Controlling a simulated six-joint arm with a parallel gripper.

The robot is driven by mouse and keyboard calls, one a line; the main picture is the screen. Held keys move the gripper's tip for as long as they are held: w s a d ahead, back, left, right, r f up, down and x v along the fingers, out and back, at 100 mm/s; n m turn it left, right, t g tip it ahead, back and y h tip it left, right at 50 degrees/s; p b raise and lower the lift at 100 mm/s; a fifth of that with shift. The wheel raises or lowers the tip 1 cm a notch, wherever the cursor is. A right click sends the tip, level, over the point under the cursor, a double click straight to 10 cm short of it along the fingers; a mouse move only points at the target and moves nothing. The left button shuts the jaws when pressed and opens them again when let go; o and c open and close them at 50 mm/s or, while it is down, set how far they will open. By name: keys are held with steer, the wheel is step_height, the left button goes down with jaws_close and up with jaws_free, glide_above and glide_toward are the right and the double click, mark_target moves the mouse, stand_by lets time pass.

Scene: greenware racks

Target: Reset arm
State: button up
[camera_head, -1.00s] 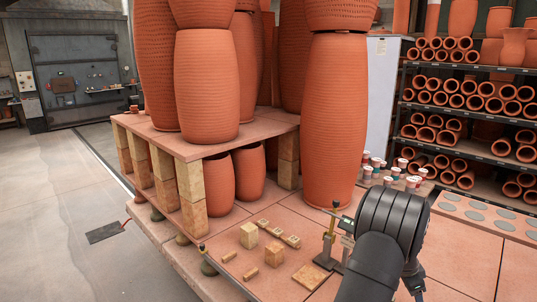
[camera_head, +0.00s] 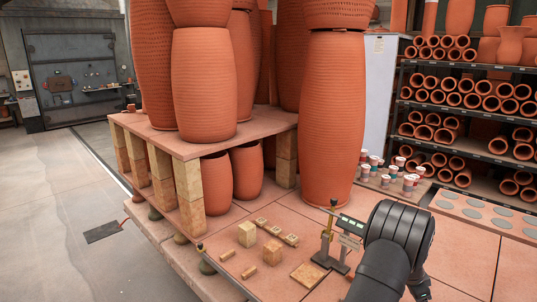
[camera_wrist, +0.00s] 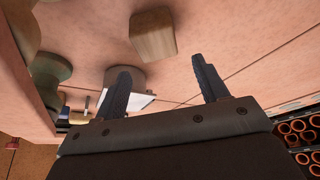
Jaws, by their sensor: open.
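My gripper (camera_wrist: 162,86) shows in the wrist view with its two dark fingers apart and nothing between them. A tan block (camera_wrist: 153,35) lies beyond the fingertips, clear of them. In the head view my black wrist is at the lower right, over the pink slab table (camera_head: 455,250); the fingers cannot be made out there.
A brass and dark gauge stand (camera_head: 327,245) is just left of my arm. Small tan blocks (camera_head: 247,234) and a flat tile (camera_head: 306,275) lie further left. Tall clay vessels (camera_head: 335,120) stand behind. Small cups (camera_head: 395,172) and pipe racks (camera_head: 470,100) are to the right.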

step_height(320, 180, up, 6)
steer(key=s+r+n+t, duration=0.1)
steer(key=s+r+n, duration=0.2)
steer(key=s, duration=0.6)
steer(key=s+r+n+t, duration=0.1)
steer(key=s+r+n, duration=0.2)
steer(key=s, duration=0.5)
steer(key=s+d+r+n+t+y, duration=0.1)
steer(key=s+r+n, duration=0.2)
steer(key=s, duration=0.6)
steer(key=shift+s+r, duration=0.3)
steer(key=shift+r, duration=0.05)
steer(key=o, duration=0.7)
steer(key=s+d+r+g+y, duration=0.3)
steer(key=s+d+r, duration=0.2)
steer(key=s+d, duration=0.15)
steer(key=f, duration=1)
steer(key=shift+s+a, duration=0.25)
steer(key=shift+a, duration=0.05)
